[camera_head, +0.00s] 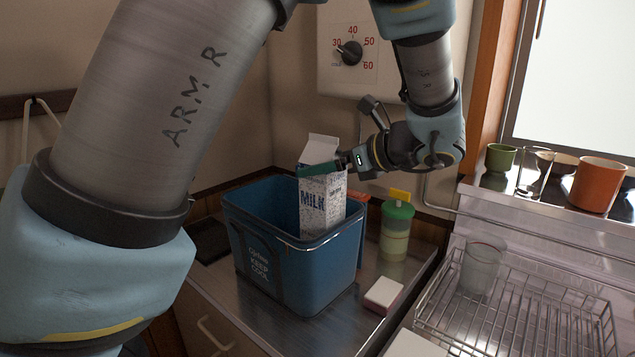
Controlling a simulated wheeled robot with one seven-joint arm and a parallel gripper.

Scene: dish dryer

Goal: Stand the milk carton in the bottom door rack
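The milk carton (322,205) is white with a blue "MILK" label and a gable top. It is upright in the blue bin (262,262), near the front right wall. The front rim hides its bottom, so I cannot tell if it rests on the bin floor. My gripper (322,170) reaches in from the right at the carton's upper part. One green-tipped finger lies across the near face, just below the gable. The other finger is hidden behind the carton, so the grip is unclear. No door rack shows in this view.
A green-capped bottle (396,232) and a white block (383,296) stand right of the bin on the metal counter. A wire dish rack (515,320) with a clear glass (481,268) is at lower right. A green cup (500,158) and orange pot (598,185) stand on the ledge.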

